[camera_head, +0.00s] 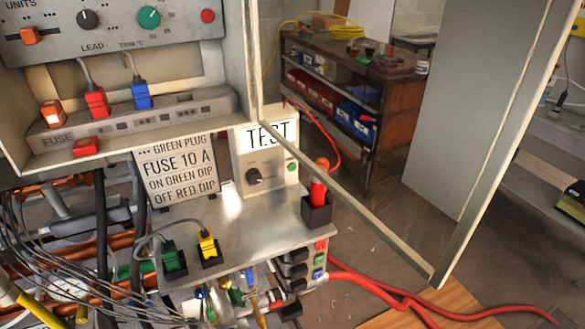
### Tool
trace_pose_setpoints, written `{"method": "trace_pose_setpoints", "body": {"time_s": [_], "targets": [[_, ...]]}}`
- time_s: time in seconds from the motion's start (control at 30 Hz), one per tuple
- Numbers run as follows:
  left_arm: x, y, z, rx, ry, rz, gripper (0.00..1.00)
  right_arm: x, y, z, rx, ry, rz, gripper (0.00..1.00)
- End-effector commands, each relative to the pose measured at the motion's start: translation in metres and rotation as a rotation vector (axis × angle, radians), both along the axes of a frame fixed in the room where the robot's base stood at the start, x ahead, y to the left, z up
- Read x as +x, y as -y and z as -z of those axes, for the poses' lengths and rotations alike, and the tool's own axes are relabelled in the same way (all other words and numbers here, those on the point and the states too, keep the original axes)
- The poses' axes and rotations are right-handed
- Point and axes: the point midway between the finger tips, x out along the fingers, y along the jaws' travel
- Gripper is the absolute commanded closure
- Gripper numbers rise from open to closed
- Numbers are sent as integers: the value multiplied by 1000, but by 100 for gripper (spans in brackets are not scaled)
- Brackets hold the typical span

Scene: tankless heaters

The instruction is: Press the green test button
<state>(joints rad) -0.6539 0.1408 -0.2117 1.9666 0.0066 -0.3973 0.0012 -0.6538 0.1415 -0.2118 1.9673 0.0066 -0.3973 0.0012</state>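The green test button (292,167) is a small round green spot on the right side of the front of the grey test box (262,190). That box has a "TEST" label (268,134) on top and a black knob (253,177) left of the button. It stands at the back of a grey metal shelf (235,235). Neither my left nor my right gripper can be made out in the head view.
An open door frame (360,210) crosses to the right. A sign (176,173) stands left. Green (172,257) and yellow plugs (207,243) sit in front. Loose wires crowd the lower left.

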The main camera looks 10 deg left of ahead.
Motion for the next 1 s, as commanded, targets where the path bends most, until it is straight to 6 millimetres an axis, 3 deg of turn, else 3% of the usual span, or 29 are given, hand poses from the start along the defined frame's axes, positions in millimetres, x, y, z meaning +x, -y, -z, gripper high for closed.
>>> {"method": "trace_pose_setpoints", "body": {"time_s": [0.27,0.87,1.0], "targets": [[0,0,0,0,0,0,100,0,0,0,0,-1,0,52],[0,0,0,0,0,0,100,0,0,0,1,-1,1,100],[0,0,0,0,0,0,100,-1,0,0,1,-1,1,100]]}}
